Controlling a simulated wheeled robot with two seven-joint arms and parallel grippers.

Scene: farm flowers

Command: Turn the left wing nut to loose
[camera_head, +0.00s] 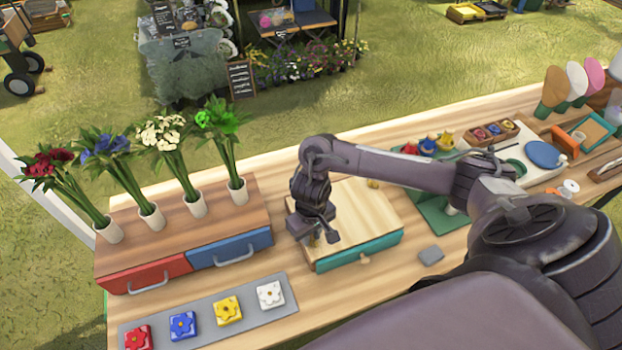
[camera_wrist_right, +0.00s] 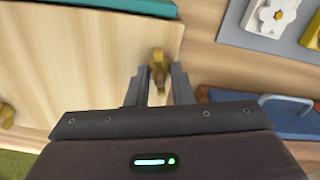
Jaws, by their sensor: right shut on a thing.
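The left wing nut is a small brass-coloured piece (camera_wrist_right: 158,62) on the pale wooden top of a box (camera_head: 362,215). My right gripper (camera_head: 316,238) is over the near-left corner of that box, pointing down. In the right wrist view, its two fingers (camera_wrist_right: 158,85) stand on either side of the wing nut and are shut on it. The nut is largely hidden by the gripper in the head view. A second wing nut (camera_head: 373,183) sits at the far side of the box top, and also shows at the left edge of the wrist view (camera_wrist_right: 6,113). My left gripper is out of view.
A grey mat (camera_head: 205,325) holds flower tiles. A small grey block (camera_head: 431,255) lies to the right.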

